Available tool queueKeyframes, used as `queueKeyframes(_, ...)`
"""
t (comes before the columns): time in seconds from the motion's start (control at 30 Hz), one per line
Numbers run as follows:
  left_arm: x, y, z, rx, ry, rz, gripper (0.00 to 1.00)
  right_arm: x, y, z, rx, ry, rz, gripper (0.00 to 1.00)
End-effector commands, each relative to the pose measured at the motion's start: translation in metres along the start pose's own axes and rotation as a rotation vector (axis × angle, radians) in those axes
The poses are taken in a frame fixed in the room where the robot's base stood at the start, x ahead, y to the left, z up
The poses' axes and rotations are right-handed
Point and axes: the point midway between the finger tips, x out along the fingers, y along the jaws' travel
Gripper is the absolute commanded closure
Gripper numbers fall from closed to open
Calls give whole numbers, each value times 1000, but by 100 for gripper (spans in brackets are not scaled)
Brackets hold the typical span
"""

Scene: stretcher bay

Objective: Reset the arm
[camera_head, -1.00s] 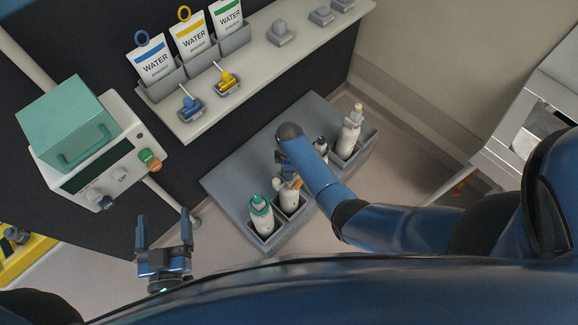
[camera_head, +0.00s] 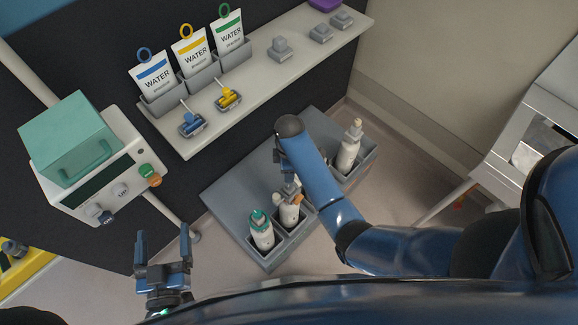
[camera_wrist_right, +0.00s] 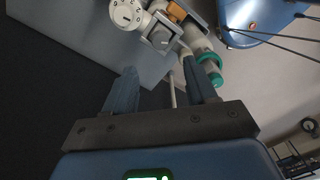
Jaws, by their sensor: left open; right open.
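My left gripper (camera_head: 162,247) is at the lower left in the head view, with its two fingers apart and nothing between them. My right arm comes in from the right, and its wrist is over the grey bottle tray (camera_head: 225,205). The right gripper is mostly hidden behind its arm there. In the right wrist view the right gripper (camera_wrist_right: 160,88) shows with its fingers spread and nothing held. A white bottle with a green collar (camera_wrist_right: 210,65) lies beyond its right finger, and I cannot tell if they touch.
Water pouches (camera_head: 190,55) stand in holders on the shelf (camera_head: 275,75), with a blue clamp (camera_head: 192,123) and a yellow clamp (camera_head: 228,98) in front. A device with a teal box (camera_head: 68,138) is at left. A green-topped bottle (camera_head: 261,230) and another white bottle (camera_head: 349,147) sit in the tray.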

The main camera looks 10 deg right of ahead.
Motion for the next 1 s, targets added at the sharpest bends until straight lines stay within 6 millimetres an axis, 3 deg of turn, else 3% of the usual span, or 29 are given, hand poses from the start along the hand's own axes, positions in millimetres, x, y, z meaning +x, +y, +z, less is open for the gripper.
queueKeyframes(0.8, 0, 0, 0, 0, 0, 0, 13, -8, 0, 0, 18, 1, 1, 44)
queueKeyframes(1.0, 0, 0, 0, 0, 0, 0, 13, -12, 28, -14, 141, 76, 131, 44)
